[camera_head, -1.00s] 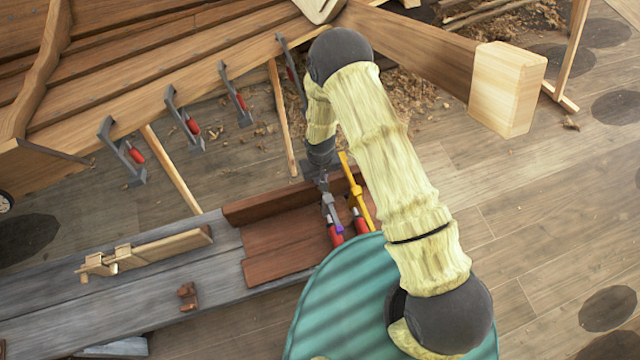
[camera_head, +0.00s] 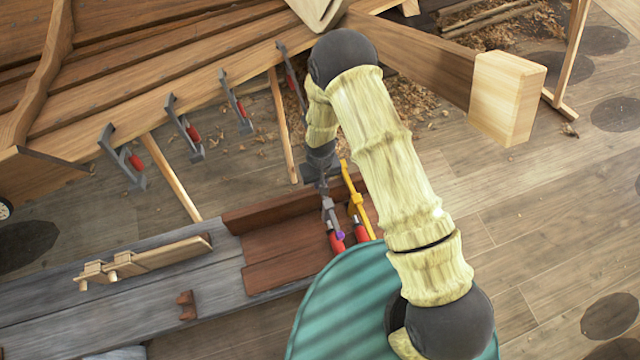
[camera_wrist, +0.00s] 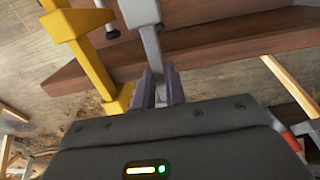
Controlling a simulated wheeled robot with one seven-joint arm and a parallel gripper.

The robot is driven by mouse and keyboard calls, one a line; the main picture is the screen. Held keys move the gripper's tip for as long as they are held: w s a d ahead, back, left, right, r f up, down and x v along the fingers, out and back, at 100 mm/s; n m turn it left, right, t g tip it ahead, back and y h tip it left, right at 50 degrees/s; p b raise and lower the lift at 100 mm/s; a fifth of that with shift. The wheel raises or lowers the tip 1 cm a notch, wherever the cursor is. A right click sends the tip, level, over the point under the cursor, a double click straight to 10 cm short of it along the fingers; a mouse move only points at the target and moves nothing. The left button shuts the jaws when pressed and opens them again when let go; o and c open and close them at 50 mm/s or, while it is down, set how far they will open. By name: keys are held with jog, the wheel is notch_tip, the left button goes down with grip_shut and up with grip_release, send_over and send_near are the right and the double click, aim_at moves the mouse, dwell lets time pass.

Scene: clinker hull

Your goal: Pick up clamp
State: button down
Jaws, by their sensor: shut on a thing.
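A grey clamp with a red handle (camera_head: 336,242) stands at the right end of the reddish-brown wooden tray, with a small purple part near its handle. My gripper (camera_head: 322,182) is shut on its grey bar. In the wrist view the bar (camera_wrist: 152,45) runs between the two fingers of my gripper (camera_wrist: 160,88). A yellow clamp (camera_head: 355,200), also with a red handle, is just right of the grey one; in the wrist view the yellow clamp (camera_wrist: 88,60) is close left of my fingers. I cannot tell whether the grey clamp is clear of the tray.
The tray (camera_head: 285,250) sits on a grey plank bench (camera_head: 215,285) with a wooden tool (camera_head: 150,258) and a small brown block (camera_head: 187,305). Several clamps hang along the hull plank (camera_head: 180,95) behind. A thick beam (camera_head: 505,100) juts out at upper right. The right floor is open.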

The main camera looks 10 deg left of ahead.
notch_tip(320, 180, up, 16)
dwell(0.4)
dwell(0.5)
